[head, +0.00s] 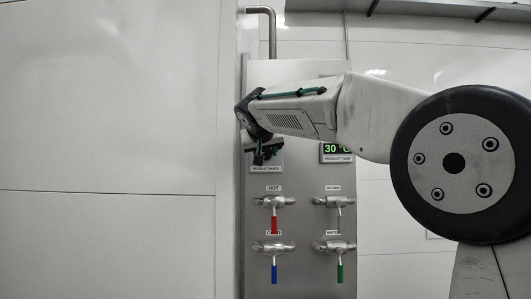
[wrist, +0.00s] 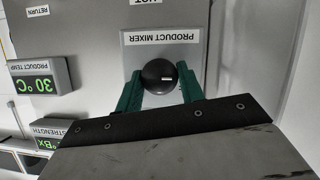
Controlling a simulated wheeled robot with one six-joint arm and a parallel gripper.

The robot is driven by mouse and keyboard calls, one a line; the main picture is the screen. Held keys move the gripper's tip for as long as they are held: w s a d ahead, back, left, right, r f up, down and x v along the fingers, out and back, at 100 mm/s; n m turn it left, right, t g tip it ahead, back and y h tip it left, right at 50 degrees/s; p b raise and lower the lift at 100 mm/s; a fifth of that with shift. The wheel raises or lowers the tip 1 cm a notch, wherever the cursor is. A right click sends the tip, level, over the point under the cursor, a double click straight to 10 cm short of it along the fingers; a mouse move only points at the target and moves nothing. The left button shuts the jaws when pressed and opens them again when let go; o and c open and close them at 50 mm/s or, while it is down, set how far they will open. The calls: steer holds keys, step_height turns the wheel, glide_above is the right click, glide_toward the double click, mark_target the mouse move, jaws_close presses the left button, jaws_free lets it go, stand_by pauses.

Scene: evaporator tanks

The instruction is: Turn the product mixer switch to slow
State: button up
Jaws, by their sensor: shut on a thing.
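The product mixer switch (wrist: 158,76) is a round black knob with a small light mark on it, in the wrist view. It sits on a grey plate (wrist: 190,50) labelled PRODUCT MIXER, which appears upside down there. My gripper (wrist: 160,84) has its two green fingers on either side of the knob, shut on it. In the head view my gripper (head: 262,155) is at the panel just above the PRODUCT MIXER label (head: 266,169), and it hides the knob. The speed markings around the knob are not readable.
The steel panel (head: 300,75) carries a green 30 °C product temp display (head: 336,149) right of my gripper. Below are valves with red (head: 275,226), blue (head: 274,274) and green (head: 340,273) handles. A pipe (head: 272,35) rises above. White wall lies left.

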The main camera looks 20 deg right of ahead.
steer(key=m+y, duration=0.1)
steer(key=m, duration=0.1)
steer(key=shift+d+m+t+y, duration=0.15)
steer(key=shift+m+t+y, duration=0.15)
steer(key=shift+y, duration=0.1)
steer(key=shift+f+m+t+y, duration=0.1)
steer(key=shift+m+t+y, duration=0.4)
steer(key=shift+m+y, duration=0.75)
steer(key=shift+m+h, duration=0.25)
steer(key=shift+m, duration=0.2)
steer(key=o, duration=1)
steer(key=shift+s, duration=0.1)
steer(key=v, duration=0.7)
steer(key=shift+s, duration=0.4)
